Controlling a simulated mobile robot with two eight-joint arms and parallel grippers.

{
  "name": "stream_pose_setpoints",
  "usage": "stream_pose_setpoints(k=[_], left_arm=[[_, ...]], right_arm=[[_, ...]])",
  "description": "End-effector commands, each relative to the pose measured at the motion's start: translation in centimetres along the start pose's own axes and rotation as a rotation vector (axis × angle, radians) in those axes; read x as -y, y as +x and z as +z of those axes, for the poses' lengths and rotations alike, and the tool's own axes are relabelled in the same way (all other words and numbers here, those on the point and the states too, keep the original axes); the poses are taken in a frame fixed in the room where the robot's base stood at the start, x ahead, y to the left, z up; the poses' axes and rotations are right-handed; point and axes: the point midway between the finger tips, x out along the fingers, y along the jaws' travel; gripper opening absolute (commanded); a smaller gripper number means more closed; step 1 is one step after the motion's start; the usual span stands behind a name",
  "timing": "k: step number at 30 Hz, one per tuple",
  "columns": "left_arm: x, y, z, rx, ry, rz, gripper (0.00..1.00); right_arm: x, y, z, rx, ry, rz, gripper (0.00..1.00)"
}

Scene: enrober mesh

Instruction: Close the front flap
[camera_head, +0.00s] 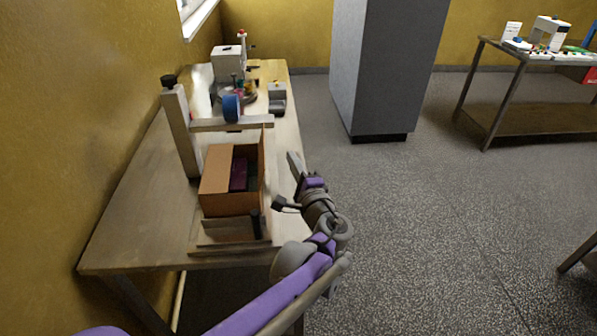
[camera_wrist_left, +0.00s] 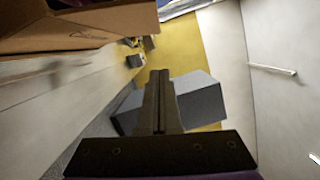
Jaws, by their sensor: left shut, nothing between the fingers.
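An open brown cardboard box (camera_head: 228,203) sits on the wooden table, with dark and purple items (camera_head: 240,174) inside. A flap (camera_head: 263,160) stands up along its right side; I cannot tell the state of the other flaps. My left gripper (camera_head: 292,156) is just right of the box, over the table's right edge, pointing away from the head camera. Its fingers are shut and empty, apart from the box. In the left wrist view, the shut fingers (camera_wrist_left: 158,75) are at the centre and part of the box (camera_wrist_left: 75,30) fills the upper left. My right gripper is not in view.
A frame with an upright post (camera_head: 181,130) and a horizontal arm carrying a blue roll (camera_head: 231,108) stands behind the box. Small machines (camera_head: 227,65) stand at the table's far end. A grey cabinet (camera_head: 385,65) stands beyond.

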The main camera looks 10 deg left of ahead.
Motion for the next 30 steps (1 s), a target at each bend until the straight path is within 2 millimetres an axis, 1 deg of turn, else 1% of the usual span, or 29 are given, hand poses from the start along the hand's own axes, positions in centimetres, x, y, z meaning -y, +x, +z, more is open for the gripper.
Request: stream_pose_setpoints(k=[1, 4, 7, 12, 30], left_arm=[[0.0, 1.3, 0.1, 0.004, 0.002, 0.000, 0.00], [0.0, 3.2, 0.1, 0.004, 0.002, 0.000, 0.00], [0.0, 3.3, 2.0, 0.003, 0.000, 0.000, 0.00], [0.0, 3.6, 3.6, 0.002, 0.000, 0.001, 0.00], [0.1, 3.8, 4.2, 0.000, -0.017, 0.004, 0.00]], right_arm=[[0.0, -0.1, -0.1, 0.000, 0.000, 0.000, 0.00], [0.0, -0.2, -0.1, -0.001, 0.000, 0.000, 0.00], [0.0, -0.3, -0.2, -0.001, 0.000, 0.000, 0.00], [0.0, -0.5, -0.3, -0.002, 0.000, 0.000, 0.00], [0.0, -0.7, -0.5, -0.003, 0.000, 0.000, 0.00]])
